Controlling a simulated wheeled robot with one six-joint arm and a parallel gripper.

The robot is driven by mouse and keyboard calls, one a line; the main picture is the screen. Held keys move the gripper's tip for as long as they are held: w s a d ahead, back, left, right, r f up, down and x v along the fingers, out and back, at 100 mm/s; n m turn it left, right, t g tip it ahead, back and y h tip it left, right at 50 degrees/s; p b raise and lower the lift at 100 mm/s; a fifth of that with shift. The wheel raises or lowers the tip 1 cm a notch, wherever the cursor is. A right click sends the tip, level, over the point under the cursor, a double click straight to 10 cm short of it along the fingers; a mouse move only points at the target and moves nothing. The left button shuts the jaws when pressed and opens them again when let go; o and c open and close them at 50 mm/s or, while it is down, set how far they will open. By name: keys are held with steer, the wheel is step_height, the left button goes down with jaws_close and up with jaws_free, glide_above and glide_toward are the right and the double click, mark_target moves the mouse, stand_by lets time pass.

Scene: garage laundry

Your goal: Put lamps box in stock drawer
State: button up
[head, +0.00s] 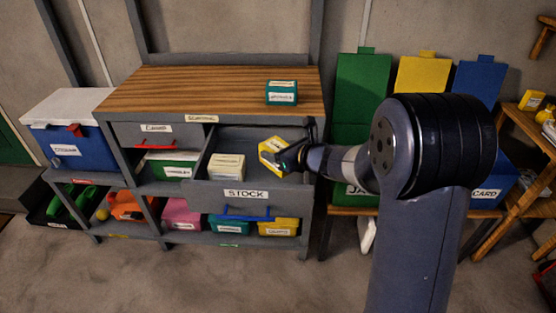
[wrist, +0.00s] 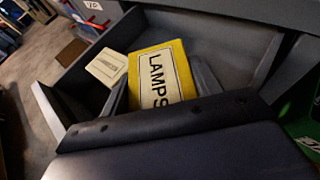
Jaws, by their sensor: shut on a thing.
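The lamps box is yellow with a white label; the wrist view shows it close up (wrist: 163,75) with "LAMPS" readable. In the head view the lamps box (head: 271,150) is tilted, over the right part of the open stock drawer (head: 245,196). My gripper (head: 284,157) is shut on the lamps box; in the wrist view its fingers (wrist: 160,100) are partly hidden behind my wrist. The stock drawer's grey walls and floor also show in the wrist view (wrist: 225,40). I cannot tell whether the box touches the drawer floor.
A cream box (head: 227,167) sits in the drawer's left part, left of the lamps box. A teal box (head: 281,92) stands on the wooden bench top (head: 180,90). Colored boxes fill the shelf below. Green, yellow and blue bins stand at the right, behind my arm.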

step_height(320, 180, down, 2)
steer(key=shift+f, duration=0.25)
steer(key=shift+s+f+b, duration=0.1)
steer(key=shift+f+b, duration=0.5)
steer(key=shift+b, duration=0.35)
steer(key=shift+s+f, duration=0.1)
steer(key=shift+f, duration=0.1)
steer(key=o, duration=1.1)
steer(key=shift+f, duration=0.1)
steer(key=shift+c, duration=0.2)
steer(key=shift+r+p, duration=0.65)
steer(key=shift+p, duration=0.1)
steer(key=v, duration=1.2)
steer(key=shift+r+p, duration=0.3)
